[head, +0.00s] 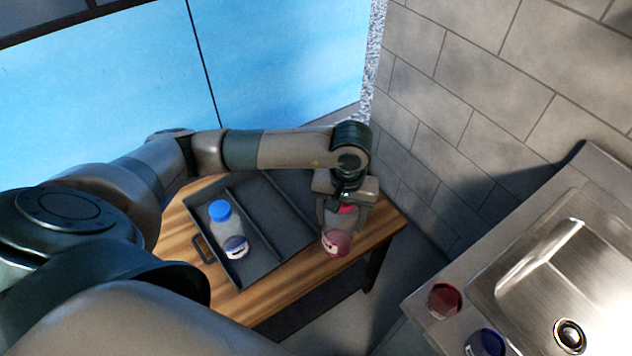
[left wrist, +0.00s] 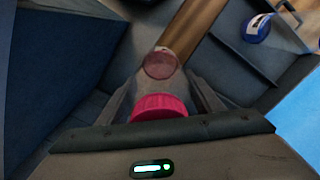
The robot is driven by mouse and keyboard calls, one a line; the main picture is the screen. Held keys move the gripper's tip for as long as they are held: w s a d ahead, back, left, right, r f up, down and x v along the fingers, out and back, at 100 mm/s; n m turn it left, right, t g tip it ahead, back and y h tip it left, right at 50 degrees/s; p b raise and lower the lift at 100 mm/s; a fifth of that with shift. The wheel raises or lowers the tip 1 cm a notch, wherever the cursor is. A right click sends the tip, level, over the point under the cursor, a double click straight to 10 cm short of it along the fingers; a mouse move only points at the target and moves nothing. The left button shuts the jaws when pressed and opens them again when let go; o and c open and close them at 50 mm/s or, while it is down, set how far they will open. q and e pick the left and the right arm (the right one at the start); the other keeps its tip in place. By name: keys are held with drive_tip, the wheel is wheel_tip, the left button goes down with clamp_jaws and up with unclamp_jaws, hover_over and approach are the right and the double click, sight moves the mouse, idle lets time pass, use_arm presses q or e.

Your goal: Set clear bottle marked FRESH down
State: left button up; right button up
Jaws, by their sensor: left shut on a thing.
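My left gripper (head: 345,218) is shut on a clear bottle with a pink cap (left wrist: 160,106) and a reddish lower part (head: 337,243). The bottle hangs cap up between the fingers, near the right end of the wooden table (head: 385,228); whether its base touches anything cannot be told. Its label shows as a pale patch too small to read. My right gripper is not in view.
The tray has low dividers, and its other visible compartments look empty. A red container (head: 444,299) and a blue one (head: 487,343) stand on the counter beside the metal sink (head: 545,270). A block wall (head: 480,90) rises behind.

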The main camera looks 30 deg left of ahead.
use_arm(q)
drive_tip(key=w+a+r+n, duration=0.1)
drive_tip(key=w+a+n, duration=0.1)
drive_tip(key=w+n, duration=0.5)
drive_tip(key=w+a+r+n+b, duration=0.1)
drive_tip(key=w+n, duration=0.5)
drive_tip(key=w, duration=0.2)
drive_tip(key=shift+w+a+r+n+b, duration=0.15)
drive_tip(key=shift+w+a+n+b, duration=0.15)
drive_tip(key=shift+w+a+n, duration=0.1)
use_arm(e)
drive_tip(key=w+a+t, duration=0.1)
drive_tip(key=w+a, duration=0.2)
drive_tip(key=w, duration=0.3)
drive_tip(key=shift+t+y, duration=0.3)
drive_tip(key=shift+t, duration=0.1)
